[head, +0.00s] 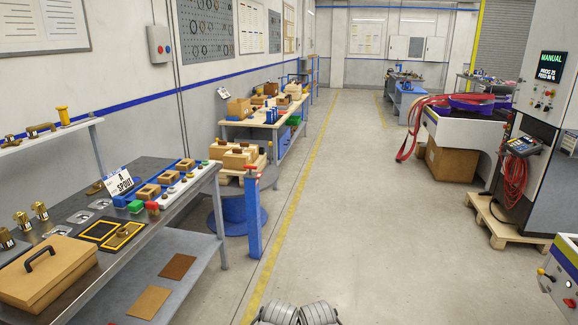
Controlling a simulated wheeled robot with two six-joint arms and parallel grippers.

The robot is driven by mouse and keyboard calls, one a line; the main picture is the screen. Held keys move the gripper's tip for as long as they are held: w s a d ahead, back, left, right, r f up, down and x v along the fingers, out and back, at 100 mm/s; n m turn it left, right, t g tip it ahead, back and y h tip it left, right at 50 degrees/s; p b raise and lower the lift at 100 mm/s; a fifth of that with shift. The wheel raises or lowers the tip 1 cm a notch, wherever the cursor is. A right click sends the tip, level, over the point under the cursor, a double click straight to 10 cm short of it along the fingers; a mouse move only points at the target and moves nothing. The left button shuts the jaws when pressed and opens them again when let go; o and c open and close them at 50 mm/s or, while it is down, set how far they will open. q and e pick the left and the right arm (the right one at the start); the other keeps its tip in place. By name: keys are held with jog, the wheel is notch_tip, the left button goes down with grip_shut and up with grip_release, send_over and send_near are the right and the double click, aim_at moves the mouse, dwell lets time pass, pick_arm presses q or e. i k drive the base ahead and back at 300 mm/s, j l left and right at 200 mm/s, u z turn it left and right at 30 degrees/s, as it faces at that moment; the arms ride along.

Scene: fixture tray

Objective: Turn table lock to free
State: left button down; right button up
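No part is clearly marked as the table lock. A blue upright post (254,220) with a red top piece (251,169) stands on the floor at the front right end of the grey bench, and it may carry the lock. The setting of the red piece is too small to tell. Behind the post is a round blue base (237,216) under a wooden pallet with tan blocks (238,155). Neither of my grippers is in view; only grey rounded parts, probably mine, show at the bottom edge.
The grey bench (150,222) at left holds a tan box with a black handle (45,268), brass parts and a sign reading "A SPOUT" (119,181). A white machine (545,120) and a pallet (505,225) stand right. The middle floor is clear.

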aim_at(250, 167)
jog(key=i, duration=3.55)
jog(key=i+z, duration=0.2)
jog(key=i+j, duration=0.05)
jog(key=i, duration=0.05)
